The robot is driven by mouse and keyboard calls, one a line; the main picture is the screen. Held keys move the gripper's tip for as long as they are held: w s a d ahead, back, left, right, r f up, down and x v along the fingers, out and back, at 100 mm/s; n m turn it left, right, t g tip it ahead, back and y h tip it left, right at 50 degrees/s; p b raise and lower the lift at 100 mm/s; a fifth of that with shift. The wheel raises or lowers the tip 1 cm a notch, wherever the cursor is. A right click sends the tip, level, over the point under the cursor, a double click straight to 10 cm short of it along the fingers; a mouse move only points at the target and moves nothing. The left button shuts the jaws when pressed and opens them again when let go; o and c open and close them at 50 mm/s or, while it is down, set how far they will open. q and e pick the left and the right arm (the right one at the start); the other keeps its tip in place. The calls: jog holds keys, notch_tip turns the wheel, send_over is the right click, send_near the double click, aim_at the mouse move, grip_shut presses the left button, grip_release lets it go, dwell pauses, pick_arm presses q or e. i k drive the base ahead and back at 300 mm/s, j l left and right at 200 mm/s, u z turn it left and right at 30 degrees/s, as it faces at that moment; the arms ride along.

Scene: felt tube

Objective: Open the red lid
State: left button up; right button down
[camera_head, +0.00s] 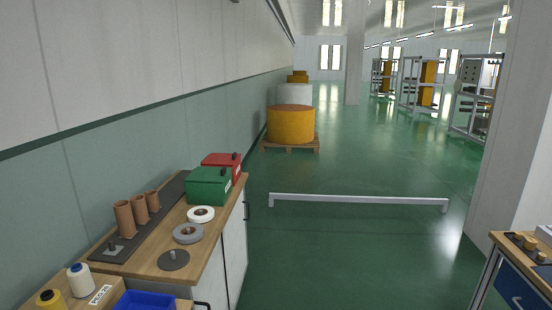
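A red box with a red lid (221,160) stands at the far end of the wooden-topped cabinet, against the left wall. A small dark knob shows on its lid. The lid looks shut. A green box (209,186) of similar shape stands just in front of it and hides the lower part of the red box. Neither of my grippers is in view.
A low white rail (358,199) crosses the green floor.

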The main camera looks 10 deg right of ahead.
aim_at(224, 160)
jog(key=i+l+u, duration=0.1)
jog(key=u, duration=0.6)
jog(key=i+l+u, duration=0.35)
jog(key=l, duration=0.3)
jog(key=i+l+u, duration=0.15)
jog(key=i+l, duration=0.15)
jog(key=i+l+u, duration=0.2)
jog(key=l, duration=0.3)
jog(key=i+l+u, duration=0.15)
jog(key=l, duration=0.25)
